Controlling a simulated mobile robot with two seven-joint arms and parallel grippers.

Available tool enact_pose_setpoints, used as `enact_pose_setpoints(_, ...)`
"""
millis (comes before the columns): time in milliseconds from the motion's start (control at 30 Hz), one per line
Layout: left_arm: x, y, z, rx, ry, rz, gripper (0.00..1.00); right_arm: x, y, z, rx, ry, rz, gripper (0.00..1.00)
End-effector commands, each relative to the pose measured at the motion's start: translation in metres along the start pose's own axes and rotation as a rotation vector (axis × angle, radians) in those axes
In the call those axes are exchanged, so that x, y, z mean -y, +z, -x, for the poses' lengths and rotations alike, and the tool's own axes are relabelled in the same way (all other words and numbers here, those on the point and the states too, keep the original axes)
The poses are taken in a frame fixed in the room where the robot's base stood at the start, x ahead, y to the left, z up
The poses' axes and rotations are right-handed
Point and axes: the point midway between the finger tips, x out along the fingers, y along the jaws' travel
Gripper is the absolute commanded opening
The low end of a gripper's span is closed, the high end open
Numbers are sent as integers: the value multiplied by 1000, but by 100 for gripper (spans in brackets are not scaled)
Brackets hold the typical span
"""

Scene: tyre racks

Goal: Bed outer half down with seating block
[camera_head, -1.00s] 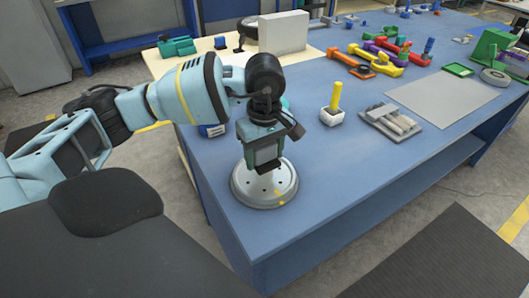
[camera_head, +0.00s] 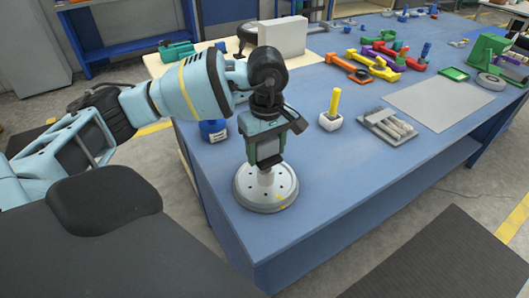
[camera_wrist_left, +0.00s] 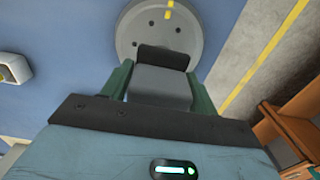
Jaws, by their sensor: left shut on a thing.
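A round pale grey flanged disc (camera_head: 262,196) with several holes and a yellow mark lies flat on the blue bench near its front left corner. I take it as the outer half. A pale central stem rises from it. My left gripper (camera_head: 266,155) points down above its centre, shut on a grey block, probably the seating block (camera_head: 268,149). The block's underside and any contact with the stem are hard to make out. In the left wrist view, the block (camera_wrist_left: 162,82) sits between the green fingers, with the holed disc (camera_wrist_left: 128,42) behind it. My right gripper is out of view.
A white cup with a yellow stick (camera_head: 331,121) and a tray of grey pieces (camera_head: 366,124) stand to the right. Coloured parts lie farther back. The bench edge (camera_head: 330,232) is close in front.

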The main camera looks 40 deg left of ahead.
Motion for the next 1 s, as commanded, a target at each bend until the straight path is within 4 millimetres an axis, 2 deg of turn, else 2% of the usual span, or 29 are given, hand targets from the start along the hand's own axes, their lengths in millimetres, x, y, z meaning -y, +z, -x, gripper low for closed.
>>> enact_pose_setpoints(33,0,0,7,-1,5,0,41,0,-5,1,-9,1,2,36)
enact_pose_setpoints(433,0,0,34,-2,6,1,41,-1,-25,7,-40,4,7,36)
enact_pose_setpoints(1000,0,0,35,-1,3,1,41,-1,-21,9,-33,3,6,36)
